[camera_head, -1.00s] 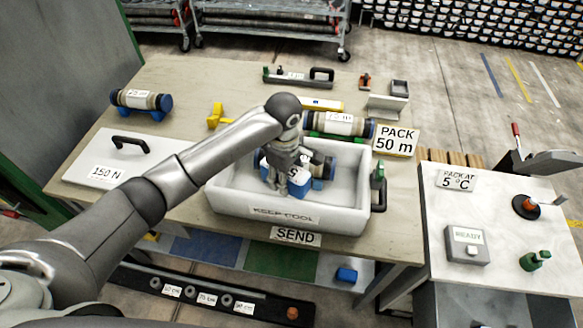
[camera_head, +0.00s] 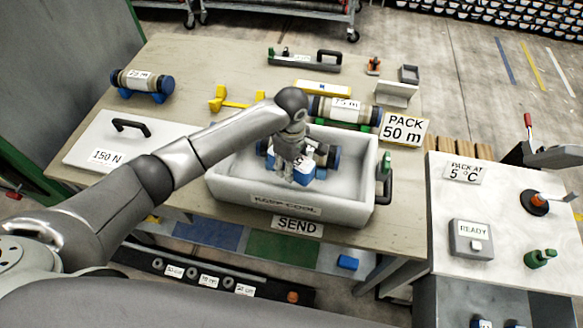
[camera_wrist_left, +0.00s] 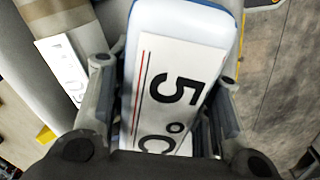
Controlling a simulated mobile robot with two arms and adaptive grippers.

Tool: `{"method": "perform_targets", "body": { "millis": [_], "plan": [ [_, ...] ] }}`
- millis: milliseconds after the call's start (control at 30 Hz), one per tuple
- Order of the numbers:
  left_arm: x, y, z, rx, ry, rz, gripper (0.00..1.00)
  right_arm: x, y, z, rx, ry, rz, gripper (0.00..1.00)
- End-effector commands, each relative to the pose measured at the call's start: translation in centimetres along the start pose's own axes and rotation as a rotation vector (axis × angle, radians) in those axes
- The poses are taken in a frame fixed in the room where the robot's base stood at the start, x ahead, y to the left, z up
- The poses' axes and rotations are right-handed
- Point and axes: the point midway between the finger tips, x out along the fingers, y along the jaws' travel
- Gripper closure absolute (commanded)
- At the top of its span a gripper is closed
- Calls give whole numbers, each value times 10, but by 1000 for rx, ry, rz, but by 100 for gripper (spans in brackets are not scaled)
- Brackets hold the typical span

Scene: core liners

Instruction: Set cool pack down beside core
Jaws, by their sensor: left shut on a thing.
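My left gripper (camera_head: 297,168) is inside the white box labelled KEEP COOL (camera_head: 218,187), shut on the cool pack. The cool pack (camera_head: 303,176) is a blue block with a white label. In the left wrist view the cool pack (camera_wrist_left: 180,75) sits between the fingers, its label reading 5 °C. I cannot tell whether the pack touches the core or the box floor. My right gripper is out of view.
A second core (camera_head: 343,108) lies on a green cradle behind the box, and another core (camera_head: 142,82) lies at the back left. A white lid (camera_head: 120,150) with a black handle is left of the box. A side table (camera_head: 475,200) stands at the right.

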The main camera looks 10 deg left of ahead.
Motion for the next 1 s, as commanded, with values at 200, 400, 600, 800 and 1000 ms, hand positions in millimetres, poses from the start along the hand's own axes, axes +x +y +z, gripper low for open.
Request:
{"method": "perform_targets", "body": {
  "millis": [200,400,600,800,1000],
  "plan": [
    [19,1,0,0,0,1,93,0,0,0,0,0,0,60],
    [27,1,0,1,0,2,93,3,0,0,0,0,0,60],
    [43,0,0,0,0,1,93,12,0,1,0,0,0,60],
    [65,0,0,2,1,2,93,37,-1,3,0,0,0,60],
    [82,1,0,2,1,3,93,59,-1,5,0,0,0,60]
  ]
}}
